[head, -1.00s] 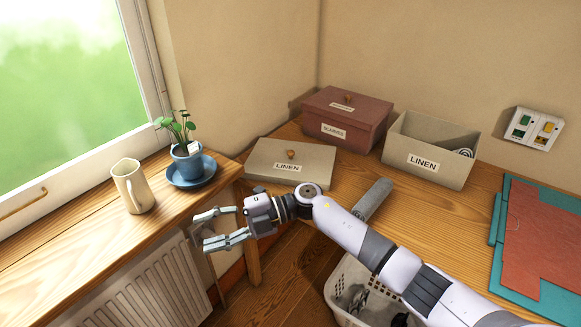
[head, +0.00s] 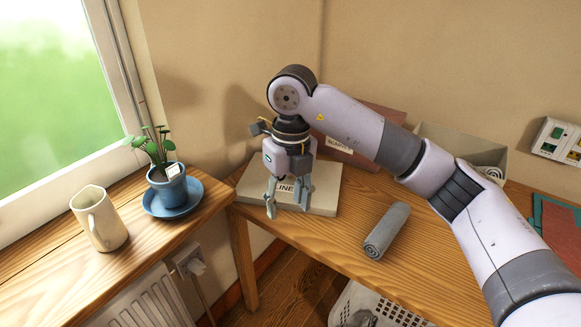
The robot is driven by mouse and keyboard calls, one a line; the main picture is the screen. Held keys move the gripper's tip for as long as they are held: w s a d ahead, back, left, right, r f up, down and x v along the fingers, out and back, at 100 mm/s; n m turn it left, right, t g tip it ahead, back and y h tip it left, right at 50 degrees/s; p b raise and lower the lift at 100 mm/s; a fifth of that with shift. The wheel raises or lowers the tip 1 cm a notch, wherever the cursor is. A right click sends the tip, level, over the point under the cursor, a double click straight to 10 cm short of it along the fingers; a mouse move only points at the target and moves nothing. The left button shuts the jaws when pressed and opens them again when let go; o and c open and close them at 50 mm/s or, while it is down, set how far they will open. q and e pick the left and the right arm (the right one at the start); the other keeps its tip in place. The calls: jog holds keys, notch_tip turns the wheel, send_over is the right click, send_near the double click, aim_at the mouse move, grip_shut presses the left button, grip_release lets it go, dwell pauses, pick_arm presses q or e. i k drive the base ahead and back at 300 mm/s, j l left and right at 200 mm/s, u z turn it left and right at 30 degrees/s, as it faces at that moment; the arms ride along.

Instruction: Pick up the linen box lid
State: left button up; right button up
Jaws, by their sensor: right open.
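The linen box lid (head: 325,188) is a flat grey-beige slab with a LINEN label, lying on the wooden desk near its left end. My right gripper (head: 288,208) points down in front of and over the lid, fingers apart with nothing between them. It hides the lid's knob and part of the label. I cannot tell whether the fingertips touch the lid. The open linen box (head: 450,142) stands at the back right, partly hidden behind my right arm, with a grey roll inside. My left gripper is out of view.
The scarves box (head: 345,150) is mostly hidden behind my arm. A grey rolled cloth (head: 387,230) lies on the desk (head: 330,235). A white basket (head: 375,300) is below. A potted plant (head: 168,185) and a jug (head: 98,220) stand on the windowsill.

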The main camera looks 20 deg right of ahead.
aim_at(251, 188)
jog(key=i+l, duration=0.2)
jog(key=i, duration=0.3)
jog(key=i+l, duration=0.2)
jog(key=i, duration=0.3)
